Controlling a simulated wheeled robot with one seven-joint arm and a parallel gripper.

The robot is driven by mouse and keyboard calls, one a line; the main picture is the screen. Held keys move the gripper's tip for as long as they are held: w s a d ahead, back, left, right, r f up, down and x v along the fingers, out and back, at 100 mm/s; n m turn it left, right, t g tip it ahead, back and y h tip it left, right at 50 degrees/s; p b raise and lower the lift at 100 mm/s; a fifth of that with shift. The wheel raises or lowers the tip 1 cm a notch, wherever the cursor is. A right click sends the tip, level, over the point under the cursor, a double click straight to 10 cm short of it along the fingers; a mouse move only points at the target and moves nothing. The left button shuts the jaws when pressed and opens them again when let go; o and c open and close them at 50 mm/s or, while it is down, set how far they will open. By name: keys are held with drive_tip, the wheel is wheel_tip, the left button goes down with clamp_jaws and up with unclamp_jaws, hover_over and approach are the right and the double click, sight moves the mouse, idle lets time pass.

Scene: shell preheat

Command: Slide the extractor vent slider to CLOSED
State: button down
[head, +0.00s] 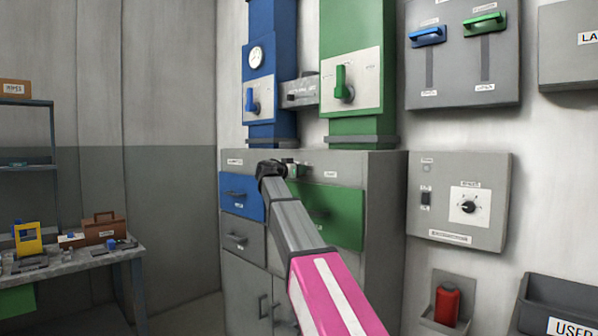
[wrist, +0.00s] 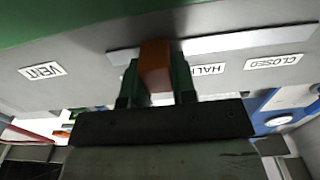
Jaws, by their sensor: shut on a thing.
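The orange vent slider knob (wrist: 155,66) sits on a pale rail (wrist: 250,40) in the wrist view, left of the HALF label (wrist: 208,69). The CLOSED label (wrist: 273,61) is further right along the rail, and a VENT label (wrist: 41,71) is at the far left; the lettering is inverted. My gripper (wrist: 157,82) has one green finger on each side of the knob and is shut on it. In the head view my gripper (head: 288,168) is at the upper front of the grey cabinet (head: 375,165); I cannot make out the knob there.
A blue drawer (head: 240,194) and a green drawer (head: 335,214) lie just below my gripper. Blue (head: 270,125) and green (head: 345,127) ducts with knobs rise above the cabinet. Grey control panels (head: 490,222) hang on the right wall. A cluttered bench (head: 70,264) is at left.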

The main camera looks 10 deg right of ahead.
drive_tip(key=w+a, duration=0.7)
drive_tip(key=w, duration=0.3)
drive_tip(key=shift+a, duration=0.2)
drive_tip(key=shift+w, duration=0.15)
drive_tip(key=c, duration=1)
unclamp_jaws()
drive_tip(key=shift+o, duration=0.4)
drive_tip(key=v, duration=1.1)
